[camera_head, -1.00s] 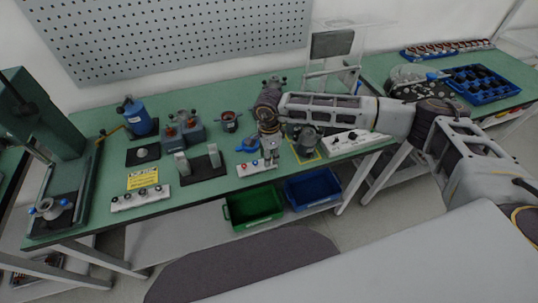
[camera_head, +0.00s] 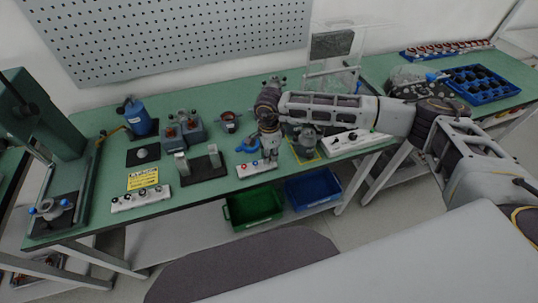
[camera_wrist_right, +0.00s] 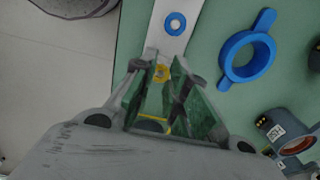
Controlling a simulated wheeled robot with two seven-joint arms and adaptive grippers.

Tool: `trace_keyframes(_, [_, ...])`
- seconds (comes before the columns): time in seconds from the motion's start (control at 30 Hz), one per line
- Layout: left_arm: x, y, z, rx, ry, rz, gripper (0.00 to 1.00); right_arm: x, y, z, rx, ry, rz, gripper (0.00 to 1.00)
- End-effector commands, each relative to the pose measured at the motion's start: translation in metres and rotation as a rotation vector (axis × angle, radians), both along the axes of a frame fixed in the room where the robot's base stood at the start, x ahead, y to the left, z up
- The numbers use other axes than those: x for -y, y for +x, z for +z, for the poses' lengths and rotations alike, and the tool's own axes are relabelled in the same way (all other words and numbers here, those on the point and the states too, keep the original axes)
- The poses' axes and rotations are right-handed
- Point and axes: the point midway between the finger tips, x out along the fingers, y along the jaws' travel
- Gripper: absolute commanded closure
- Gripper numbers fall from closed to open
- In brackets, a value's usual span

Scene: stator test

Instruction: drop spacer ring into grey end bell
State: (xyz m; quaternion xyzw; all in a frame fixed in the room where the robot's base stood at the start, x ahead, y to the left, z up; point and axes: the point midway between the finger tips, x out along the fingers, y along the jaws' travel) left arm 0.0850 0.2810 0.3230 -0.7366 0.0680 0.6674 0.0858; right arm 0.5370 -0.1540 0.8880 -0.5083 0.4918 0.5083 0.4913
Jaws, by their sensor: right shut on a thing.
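My right gripper (camera_head: 270,157) is low over the white strip (camera_head: 257,169) near the front of the green bench. In the right wrist view its fingers (camera_wrist_right: 160,78) are closed around a small yellow ring (camera_wrist_right: 162,72), which looks like the spacer ring, at the strip. Whether the ring is clear of the strip I cannot tell. A blue ring (camera_wrist_right: 175,23) lies farther along the strip. A dark grey round part (camera_head: 309,139), possibly the grey end bell, stands on a yellow-edged mat right of the gripper, partly below my forearm. My left gripper is not in view.
A blue two-tabbed ring (camera_wrist_right: 247,55) lies beside the strip. A black base with upright posts (camera_head: 203,170) stands left of the gripper. A white panel (camera_head: 352,143) is right of the mat. Green (camera_head: 252,220) and blue (camera_head: 312,204) bins sit below the bench edge.

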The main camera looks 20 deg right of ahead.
Motion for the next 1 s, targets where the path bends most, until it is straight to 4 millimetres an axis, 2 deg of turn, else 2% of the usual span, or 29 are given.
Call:
trace_keyframes(0.6, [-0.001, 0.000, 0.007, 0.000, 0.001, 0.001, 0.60, 0.000, 0.000, 0.023, 0.001, 0.001, -0.001, 0.92])
trace_keyframes(1.0, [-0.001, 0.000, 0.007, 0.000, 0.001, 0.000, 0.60, 0.000, 0.000, 0.024, 0.000, 0.000, -0.001, 0.92])
